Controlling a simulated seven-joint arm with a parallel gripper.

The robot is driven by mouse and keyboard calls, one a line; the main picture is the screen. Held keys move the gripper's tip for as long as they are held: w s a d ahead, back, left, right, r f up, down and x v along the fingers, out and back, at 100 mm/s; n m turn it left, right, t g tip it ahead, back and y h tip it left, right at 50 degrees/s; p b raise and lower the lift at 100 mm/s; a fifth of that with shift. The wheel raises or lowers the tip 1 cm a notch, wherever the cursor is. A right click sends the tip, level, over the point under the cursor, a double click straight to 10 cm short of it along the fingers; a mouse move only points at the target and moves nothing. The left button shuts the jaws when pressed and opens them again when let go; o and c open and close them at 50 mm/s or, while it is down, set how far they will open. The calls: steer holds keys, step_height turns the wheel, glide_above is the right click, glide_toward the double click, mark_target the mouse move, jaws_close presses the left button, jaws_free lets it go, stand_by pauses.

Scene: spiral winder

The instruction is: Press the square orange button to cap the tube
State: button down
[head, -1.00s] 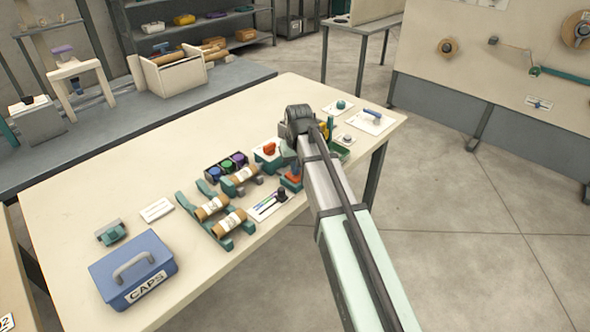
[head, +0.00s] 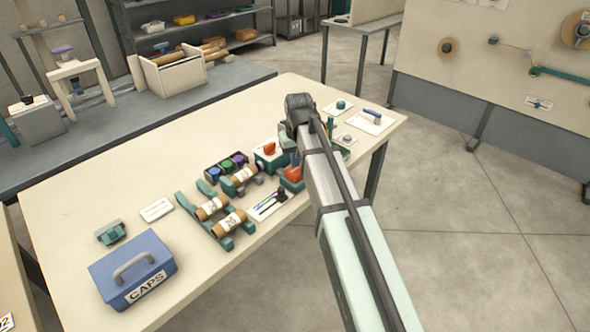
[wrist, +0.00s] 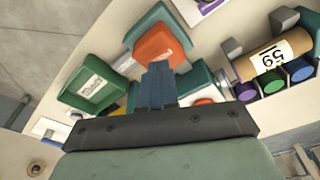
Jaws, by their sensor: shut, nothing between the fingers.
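The square orange button (wrist: 160,42) sits on a teal base in the wrist view. It also shows in the head view (head: 292,174), partly hidden by my arm. My gripper (wrist: 158,68) is shut and empty, with its dark blue fingers over the near edge of the button in the picture; I cannot tell whether they touch it.
A rack of purple, green and blue caps (head: 226,167) stands beside the tube. A red knob on a teal box (head: 269,149) is close to my arm. A green tray (wrist: 92,90) is left of the fingers. Two more tubes (head: 212,207) and a blue CAPS box (head: 133,268) are nearer.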

steer(key=shift+r, duration=2.3)
steer(key=shift+w+d+f, duration=0.1)
